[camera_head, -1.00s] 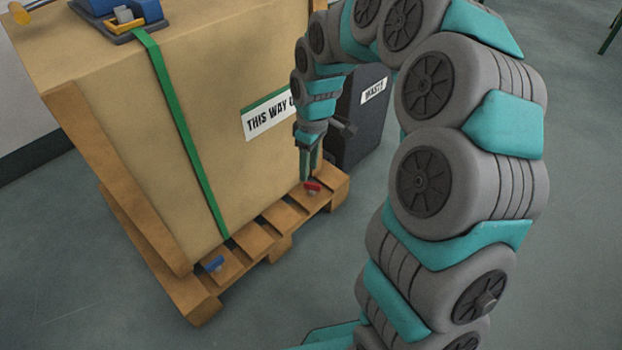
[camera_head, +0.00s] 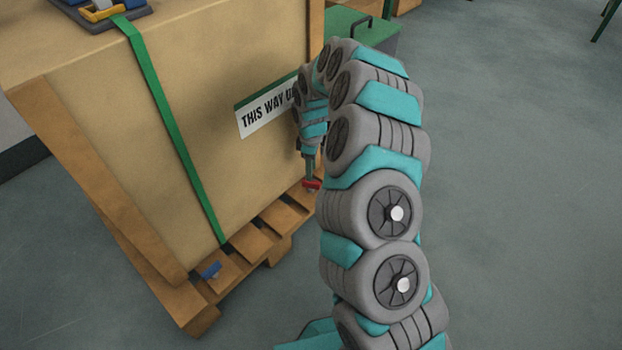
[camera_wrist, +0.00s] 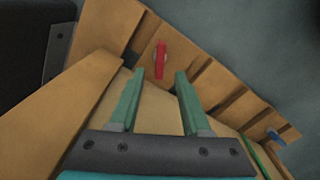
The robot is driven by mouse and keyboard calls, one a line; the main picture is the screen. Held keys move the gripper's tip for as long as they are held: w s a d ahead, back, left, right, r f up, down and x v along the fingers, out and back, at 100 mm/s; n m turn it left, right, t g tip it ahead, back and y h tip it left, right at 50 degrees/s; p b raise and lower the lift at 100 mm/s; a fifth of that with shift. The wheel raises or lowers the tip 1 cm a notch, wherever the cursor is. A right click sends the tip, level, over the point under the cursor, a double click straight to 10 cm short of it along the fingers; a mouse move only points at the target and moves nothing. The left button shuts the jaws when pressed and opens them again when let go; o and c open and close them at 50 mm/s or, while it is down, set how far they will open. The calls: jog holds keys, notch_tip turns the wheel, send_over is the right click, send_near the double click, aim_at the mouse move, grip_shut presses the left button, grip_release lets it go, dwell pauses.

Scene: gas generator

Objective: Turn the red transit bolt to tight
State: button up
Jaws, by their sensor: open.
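The red transit bolt (camera_head: 311,184) sits on the near right part of the wooden pallet, partly hidden by my arm in the head view. In the wrist view the red bolt (camera_wrist: 160,60) is a narrow red bar on a pallet board, lying roughly in line with my fingers. My gripper (camera_wrist: 160,72) is open, its two green fingers spread left and right. The bolt shows between and just beyond the fingertips. No contact with it can be made out. In the head view my gripper (camera_head: 310,170) points down right above the bolt.
A large crate (camera_head: 200,120) with a green strap (camera_head: 170,115) stands on the pallet (camera_head: 262,233). A blue bolt (camera_head: 211,270) sits at the pallet's near left part. A bin with a green lid (camera_head: 360,30) stands behind my arm. Floor is clear at right.

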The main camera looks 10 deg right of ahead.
aim_at(311, 186)
notch_tip(311, 186, down, 5)
jog(key=shift+f, duration=0.1)
jog(key=shift+c, duration=0.3)
grip_shut()
dwell(0.4)
